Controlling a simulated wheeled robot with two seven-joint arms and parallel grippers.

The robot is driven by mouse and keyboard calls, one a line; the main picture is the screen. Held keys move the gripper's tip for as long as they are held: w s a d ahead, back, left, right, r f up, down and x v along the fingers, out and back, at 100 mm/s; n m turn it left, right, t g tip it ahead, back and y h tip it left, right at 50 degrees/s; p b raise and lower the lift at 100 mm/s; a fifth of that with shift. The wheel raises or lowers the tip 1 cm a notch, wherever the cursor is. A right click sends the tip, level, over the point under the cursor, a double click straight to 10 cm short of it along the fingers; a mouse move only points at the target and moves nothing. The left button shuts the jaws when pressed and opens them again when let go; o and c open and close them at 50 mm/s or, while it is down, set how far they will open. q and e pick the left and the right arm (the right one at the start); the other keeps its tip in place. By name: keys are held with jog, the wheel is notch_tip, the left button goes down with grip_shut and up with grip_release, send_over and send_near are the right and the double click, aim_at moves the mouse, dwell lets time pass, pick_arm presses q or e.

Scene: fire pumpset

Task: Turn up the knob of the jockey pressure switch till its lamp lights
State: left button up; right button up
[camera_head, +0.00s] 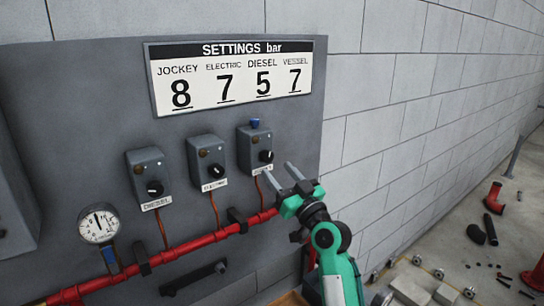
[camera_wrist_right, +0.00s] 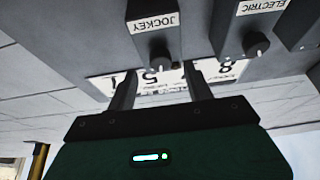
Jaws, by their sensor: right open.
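The jockey pressure switch (camera_head: 254,148) is the rightmost of three grey boxes on the panel in the head view. Its black knob (camera_head: 266,156) has a white mark. A small spot that looks like its lamp (camera_head: 253,140) appears dark, too small to be sure. Its label is partly hidden by a finger. My right gripper (camera_head: 279,172) is open, fingers toward the panel, just below and right of that knob. The upside-down wrist view shows the JOCKEY label and knob (camera_wrist_right: 158,58) between the finger lines (camera_wrist_right: 161,70), with no visible contact. My left gripper is not in view.
The electric switch (camera_head: 206,160) and diesel switch (camera_head: 148,175) sit to the left. A settings sign (camera_head: 235,75) reads JOCKEY 8, ELECTRIC 7, DIESEL 5, VESSEL 7. A red pipe (camera_head: 190,246) and pressure gauge (camera_head: 99,223) are below.

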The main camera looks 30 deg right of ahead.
aim_at(269, 160)
jog(key=shift+p+x, duration=0.5)
jog(key=shift+x, duration=1.6)
jog(key=shift+c, duration=0.4)
jog(key=c, duration=0.9)
jog(key=shift+m+h+p, duration=0.4)
jog(key=shift+m, duration=0.3)
jog(key=o, duration=1)
